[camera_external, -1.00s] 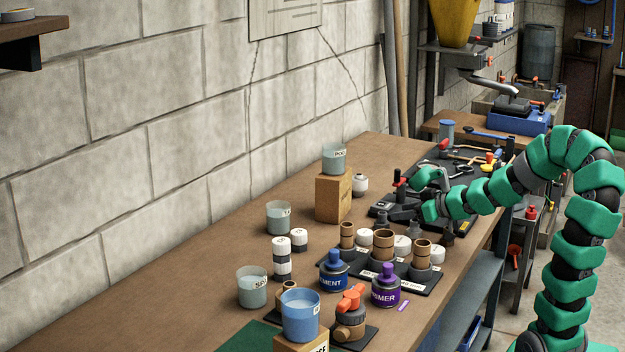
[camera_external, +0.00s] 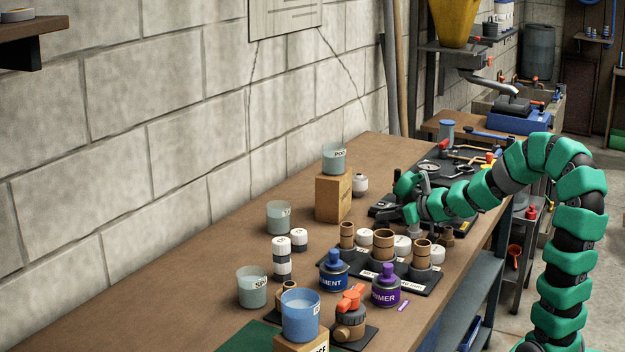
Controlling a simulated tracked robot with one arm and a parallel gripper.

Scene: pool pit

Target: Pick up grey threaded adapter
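My gripper (camera_external: 407,201) is over the far right part of the bench, just behind the row of pipe fittings. Its green parts and dark fingers overlap the black tool gear behind them, and I cannot tell whether the fingers are open or shut. A small light grey fitting (camera_external: 413,230), possibly the grey threaded adapter, shows directly below the gripper. I cannot tell whether it touches the gripper or stands apart on the bench. No thread can be made out at this size.
Brown fittings (camera_external: 383,241) and white caps (camera_external: 402,246) stand in front of the gripper. A blue cement can (camera_external: 334,272), a purple primer can (camera_external: 386,288) and an orange-handled valve (camera_external: 350,317) are nearer. The bench's left middle (camera_external: 190,285) is clear.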

